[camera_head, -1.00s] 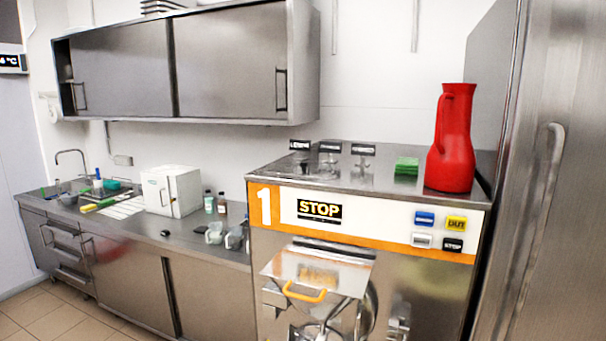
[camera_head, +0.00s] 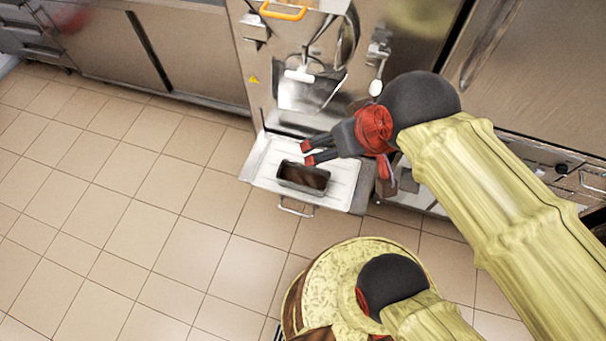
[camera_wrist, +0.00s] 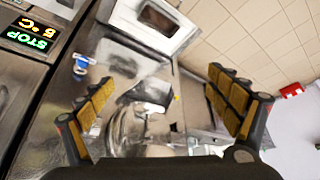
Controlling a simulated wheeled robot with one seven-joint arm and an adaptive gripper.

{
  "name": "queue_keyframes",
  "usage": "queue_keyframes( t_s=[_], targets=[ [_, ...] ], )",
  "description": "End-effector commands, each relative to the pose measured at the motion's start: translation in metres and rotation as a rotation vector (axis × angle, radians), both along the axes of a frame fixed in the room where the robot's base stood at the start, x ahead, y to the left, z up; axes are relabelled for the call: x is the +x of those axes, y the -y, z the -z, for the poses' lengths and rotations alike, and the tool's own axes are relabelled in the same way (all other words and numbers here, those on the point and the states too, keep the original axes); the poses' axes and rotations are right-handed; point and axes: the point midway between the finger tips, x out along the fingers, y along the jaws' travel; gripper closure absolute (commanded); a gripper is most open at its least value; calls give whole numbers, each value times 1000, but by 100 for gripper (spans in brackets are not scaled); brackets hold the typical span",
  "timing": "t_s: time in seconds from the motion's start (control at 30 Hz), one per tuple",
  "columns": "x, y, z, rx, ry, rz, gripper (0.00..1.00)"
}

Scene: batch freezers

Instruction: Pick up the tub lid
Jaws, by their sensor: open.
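In the head view, a small dark rectangular tub (camera_head: 303,178) with brown contents sits on the white pull-out tray (camera_head: 263,160) at the foot of the machine. I cannot make out a separate tub lid in either view. My gripper (camera_head: 308,152) is open and empty, its red-tipped fingers over the tray, close to the tub in the picture. In the wrist view, my gripper (camera_wrist: 160,78) has its two fingers spread wide, with a shiny steel machine front between and beyond them.
The batch freezer (camera_head: 290,75) has a steel chute (camera_head: 305,92) above the tray. A steel cabinet (camera_head: 185,50) stands left, with free tiled floor (camera_head: 150,210) before it.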

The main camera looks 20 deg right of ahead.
Motion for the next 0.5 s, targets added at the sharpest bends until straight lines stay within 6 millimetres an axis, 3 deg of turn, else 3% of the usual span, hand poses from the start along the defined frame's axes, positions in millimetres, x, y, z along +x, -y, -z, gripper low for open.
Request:
queue_keyframes(
  t_s=[0.5],
  targets=[
    [0,0,0,0,0,0,11]
  ],
)
